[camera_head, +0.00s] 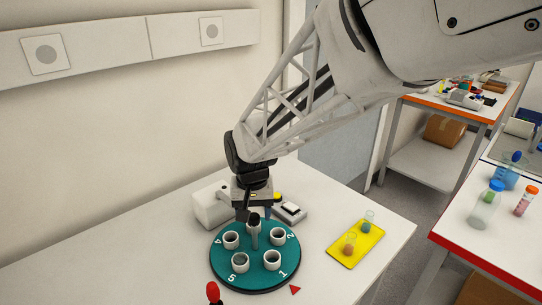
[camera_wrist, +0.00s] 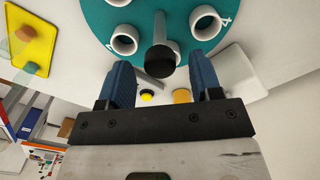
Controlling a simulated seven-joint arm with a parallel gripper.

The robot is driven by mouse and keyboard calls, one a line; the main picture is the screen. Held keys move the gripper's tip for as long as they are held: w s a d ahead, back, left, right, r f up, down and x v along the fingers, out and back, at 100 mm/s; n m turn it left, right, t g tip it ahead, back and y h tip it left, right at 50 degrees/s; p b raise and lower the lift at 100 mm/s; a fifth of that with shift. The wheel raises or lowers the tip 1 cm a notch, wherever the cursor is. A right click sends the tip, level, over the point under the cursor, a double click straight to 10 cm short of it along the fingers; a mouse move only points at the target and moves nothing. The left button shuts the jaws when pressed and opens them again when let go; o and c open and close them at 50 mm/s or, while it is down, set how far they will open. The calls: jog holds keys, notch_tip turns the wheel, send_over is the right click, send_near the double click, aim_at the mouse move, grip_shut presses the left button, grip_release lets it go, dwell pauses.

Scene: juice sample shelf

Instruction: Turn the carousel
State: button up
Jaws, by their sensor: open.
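The carousel (camera_head: 254,278) is a round teal disc on the white bench, with several white cup holders around it. The numbers 1, 2, 4 and 5 show; 1 is nearest a red triangle (camera_head: 295,290) on the bench. A grey post (camera_head: 254,239) with a dark round top stands up at its middle. My gripper (camera_head: 256,212) is open and empty, above the back half of the disc. In the wrist view the post's dark top (camera_wrist: 161,58) appears centred between the blue fingers (camera_wrist: 160,76), with a gap on each side. The cup holder behind is partly hidden.
A yellow tray (camera_head: 343,257) with small cups lies to the right. A red knob (camera_head: 213,292) rises at the front left. Bench between the carousel and tray is clear.

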jog(key=shift+f, duration=0.5)
jog(key=shift+c, duration=0.4)
grip_shut()
